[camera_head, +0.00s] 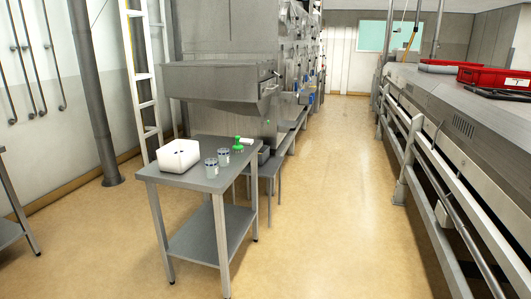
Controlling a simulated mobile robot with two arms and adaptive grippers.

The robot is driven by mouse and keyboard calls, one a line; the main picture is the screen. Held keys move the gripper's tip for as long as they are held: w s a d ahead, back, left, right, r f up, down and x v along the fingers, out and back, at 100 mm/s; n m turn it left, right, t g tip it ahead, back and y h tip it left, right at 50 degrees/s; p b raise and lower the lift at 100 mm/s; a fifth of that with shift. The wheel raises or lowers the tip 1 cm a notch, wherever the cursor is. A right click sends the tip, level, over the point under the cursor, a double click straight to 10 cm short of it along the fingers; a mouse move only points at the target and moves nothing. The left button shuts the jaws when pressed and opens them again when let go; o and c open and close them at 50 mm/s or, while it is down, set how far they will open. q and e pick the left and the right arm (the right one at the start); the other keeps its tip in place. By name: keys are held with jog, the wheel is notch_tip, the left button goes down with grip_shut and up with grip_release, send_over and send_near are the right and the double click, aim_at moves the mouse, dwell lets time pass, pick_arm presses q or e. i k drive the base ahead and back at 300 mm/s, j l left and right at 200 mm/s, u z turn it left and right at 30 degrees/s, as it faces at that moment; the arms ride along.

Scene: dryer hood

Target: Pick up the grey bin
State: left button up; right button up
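I cannot pick out a grey bin with certainty. A small dark grey shape (264,154) shows just behind the right edge of the steel table (208,182), partly hidden; I cannot tell if it is the bin. On the tabletop stand a white box (179,157) with dark holes, two greyish jars (211,168) side by side, and a green item (238,145) with a small white piece beside it. Neither of my grippers shows in the head view.
A large steel machine with a hood (222,80) stands behind the table. A white ladder (140,70) and a grey column (96,90) are at left. A long steel line with red crates (494,77) runs along the right. The tan floor (325,190) between is clear.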

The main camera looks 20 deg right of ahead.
aim_at(263, 154)
jog(key=i+l, duration=0.65)
jog(key=i+l+z, duration=0.1)
jog(key=i+l, duration=0.55)
jog(key=i+l+z, duration=0.1)
jog(key=i+l, duration=0.5)
jog(key=i, duration=0.2)
jog(key=i+l, duration=0.55)
jog(key=i, duration=0.15)
jog(key=i+l+u, duration=0.1)
jog(key=u, duration=0.65)
